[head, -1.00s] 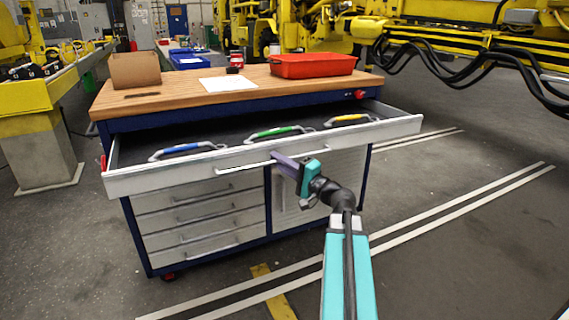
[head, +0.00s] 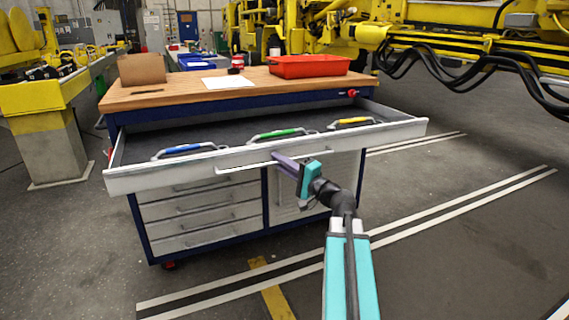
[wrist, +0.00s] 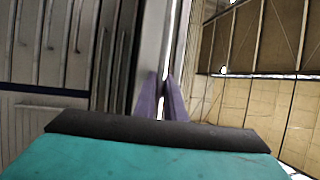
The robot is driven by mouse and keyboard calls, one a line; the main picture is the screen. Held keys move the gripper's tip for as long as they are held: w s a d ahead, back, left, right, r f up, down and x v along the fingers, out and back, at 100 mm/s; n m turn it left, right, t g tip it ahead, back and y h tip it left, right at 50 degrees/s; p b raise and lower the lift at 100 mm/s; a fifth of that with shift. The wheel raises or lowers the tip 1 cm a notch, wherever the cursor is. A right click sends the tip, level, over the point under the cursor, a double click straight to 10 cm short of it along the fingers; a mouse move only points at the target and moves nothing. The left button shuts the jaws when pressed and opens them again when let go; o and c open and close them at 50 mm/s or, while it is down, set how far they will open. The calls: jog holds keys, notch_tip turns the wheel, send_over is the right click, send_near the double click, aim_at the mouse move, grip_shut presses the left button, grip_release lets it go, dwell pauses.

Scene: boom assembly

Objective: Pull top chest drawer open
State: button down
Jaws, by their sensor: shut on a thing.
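The tool chest's wide top drawer (head: 130,180) is pulled far out in the head view. Its long thin handle (head: 245,165) runs along the front face. My gripper (head: 279,158) is shut on that handle near the middle of the drawer front. In the wrist view the purple fingers (wrist: 161,95) close around the handle bar beside the pale drawer front (wrist: 150,50). The exact contact at the fingertips is hard to make out. Inside the drawer lie a blue-handled tool (head: 183,149), a green-handled tool (head: 276,134) and a yellow-handled tool (head: 350,122).
The wooden worktop (head: 160,96) holds a red tray (head: 308,67), a cardboard box (head: 141,69), a white sheet (head: 222,83) and a red can (head: 237,63). Several smaller drawers (head: 200,210) below are shut. Yellow machinery (head: 440,45) stands behind at right. The floor in front is clear.

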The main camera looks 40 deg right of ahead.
jog(key=shift+d, duration=0.1)
jog(key=c, duration=1.8)
grip_release()
jog(key=shift+s, duration=0.1)
jog(key=b+v, duration=0.3)
jog(key=v, duration=0.1)
jog(key=b+v, duration=0.3)
jog(key=v, duration=0.1)
jog(key=shift+s+d+f, duration=0.15)
jog(key=shift+s+f, duration=0.15)
jog(key=b+v, duration=0.2)
jog(key=b, duration=0.5)
jog(key=shift+s, duration=0.15)
jog(key=shift+b+v, duration=1.25)
jog(key=shift+v, duration=0.1)
